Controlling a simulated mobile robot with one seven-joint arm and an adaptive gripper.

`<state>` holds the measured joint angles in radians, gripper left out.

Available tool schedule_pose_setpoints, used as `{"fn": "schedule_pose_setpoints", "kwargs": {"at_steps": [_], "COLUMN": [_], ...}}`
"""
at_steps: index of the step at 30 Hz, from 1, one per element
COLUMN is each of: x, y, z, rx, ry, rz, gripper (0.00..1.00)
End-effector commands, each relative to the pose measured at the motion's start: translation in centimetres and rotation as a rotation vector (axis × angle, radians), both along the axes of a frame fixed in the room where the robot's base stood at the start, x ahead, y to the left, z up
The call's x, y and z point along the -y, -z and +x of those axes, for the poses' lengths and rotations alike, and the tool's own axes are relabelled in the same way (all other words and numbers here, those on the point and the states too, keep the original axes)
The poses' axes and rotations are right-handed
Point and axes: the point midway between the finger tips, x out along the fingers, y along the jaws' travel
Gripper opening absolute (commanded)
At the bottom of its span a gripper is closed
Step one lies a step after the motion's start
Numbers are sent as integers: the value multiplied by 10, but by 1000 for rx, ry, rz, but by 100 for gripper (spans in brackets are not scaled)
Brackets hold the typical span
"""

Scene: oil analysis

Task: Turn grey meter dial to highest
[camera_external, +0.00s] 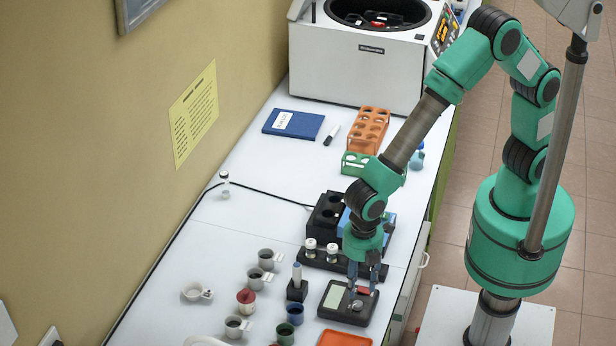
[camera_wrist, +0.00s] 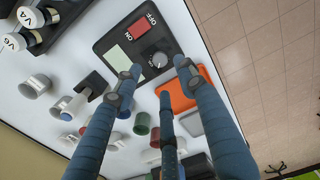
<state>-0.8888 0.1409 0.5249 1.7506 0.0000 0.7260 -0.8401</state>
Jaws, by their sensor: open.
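The meter is a black box (camera_external: 329,316) at the near right of the white bench, also seen in the wrist view (camera_wrist: 108,42). Its round grey dial (camera_wrist: 159,60) has a light pointer mark and sits beside a pale display (camera_wrist: 118,58); it also shows in the external view (camera_external: 356,305). A red switch (camera_wrist: 137,30) marked ON and OFF is beside the dial. My gripper (camera_wrist: 157,69) points down over the meter, blue fingers spread with the dial between the fingertips in the picture; contact cannot be told. It also shows in the external view (camera_external: 363,286).
An orange tray (camera_external: 343,338) lies close to the meter's near side. A black rack with vials (camera_external: 332,252) stands just behind it. Several grey cups, one of them here (camera_external: 236,327), and a black stand with a pen-like tool (camera_external: 297,284) are to the left. A centrifuge (camera_external: 350,65) fills the far end.

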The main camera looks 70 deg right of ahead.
Motion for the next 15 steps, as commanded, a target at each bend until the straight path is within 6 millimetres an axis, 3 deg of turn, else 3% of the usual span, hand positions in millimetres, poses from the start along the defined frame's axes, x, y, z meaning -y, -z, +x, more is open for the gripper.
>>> {"fn": "schedule_pose_setpoints", "kwargs": {"at_steps": [9,15], "x": [0,0], "y": [51,68], "z": [0,0], "rx": [-1,0], "ry": [0,0], "rz": [-1,0], "gripper": [40,40]}}
